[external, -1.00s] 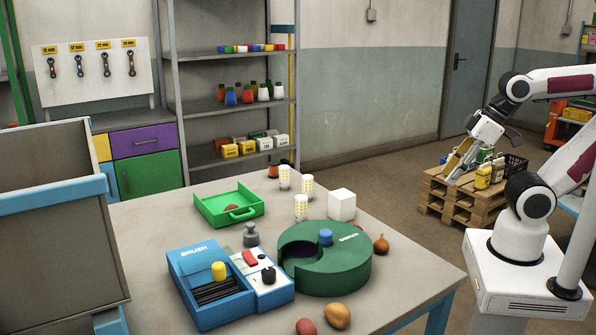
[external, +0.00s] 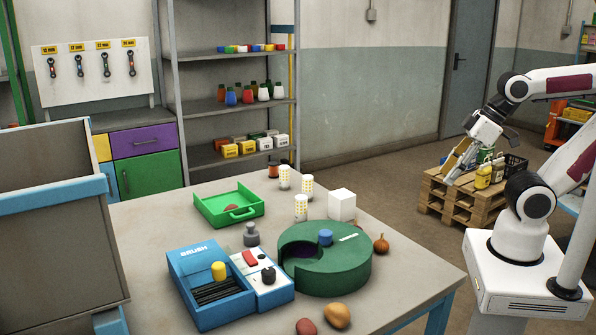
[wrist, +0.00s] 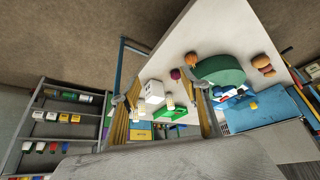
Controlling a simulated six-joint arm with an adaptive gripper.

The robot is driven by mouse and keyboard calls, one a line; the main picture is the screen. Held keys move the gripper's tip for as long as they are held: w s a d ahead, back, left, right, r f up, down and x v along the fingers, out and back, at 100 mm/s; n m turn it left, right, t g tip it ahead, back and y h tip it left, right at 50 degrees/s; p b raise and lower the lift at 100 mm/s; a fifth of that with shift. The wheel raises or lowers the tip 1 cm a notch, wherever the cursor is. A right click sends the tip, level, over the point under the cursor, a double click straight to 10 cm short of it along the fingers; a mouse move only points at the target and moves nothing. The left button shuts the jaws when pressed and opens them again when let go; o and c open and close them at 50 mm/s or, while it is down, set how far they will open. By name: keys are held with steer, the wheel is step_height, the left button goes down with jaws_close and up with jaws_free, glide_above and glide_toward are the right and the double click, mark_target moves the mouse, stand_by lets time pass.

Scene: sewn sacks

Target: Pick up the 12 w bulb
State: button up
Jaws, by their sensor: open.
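Several pale corn-style bulbs with yellow dots stand upright near the far right of the table. One bulb (external: 284,177) is farthest back, another bulb (external: 307,187) is right of it, and a third bulb (external: 301,208) is nearer. Their wattage marks are too small to read, so I cannot tell which is 12 W. My gripper (external: 456,168) is open and empty, high to the right of the table and well apart from the bulbs. In the wrist view my gripper (wrist: 162,95) has its two tan fingers spread, with the table beyond them.
A white box (external: 342,204) and a green round machine (external: 340,268) stand close to the bulbs. A green tray (external: 212,217) is left of them. A blue brush machine (external: 205,298), a grey weight (external: 251,235) and an onion (external: 381,244) are also on the table (external: 150,225).

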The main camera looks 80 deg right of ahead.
steer(key=w+f+t, duration=0.3)
steer(key=w+t, duration=0.1)
steer(key=w, duration=1.7)
steer(key=t, duration=0.4)
glide_toward(306, 197)
steer(key=w, duration=0.2)
steer(key=shift+w+a+f+t, duration=0.2)
steer(key=shift+w+f, duration=0.1)
steer(key=shift+f, duration=0.15)
steer(key=shift+w+a+f+t, duration=0.2)
steer(key=shift+w+f, duration=0.05)
steer(key=shift+f, duration=0.25)
steer(key=shift+x, duration=1.35)
steer(key=shift+d+x, duration=0.15)
steer(key=shift+x, duration=1.15)
steer(key=shift+d+x, duration=0.1)
steer(key=shift+x, duration=1.15)
steer(key=shift+r, duration=0.1)
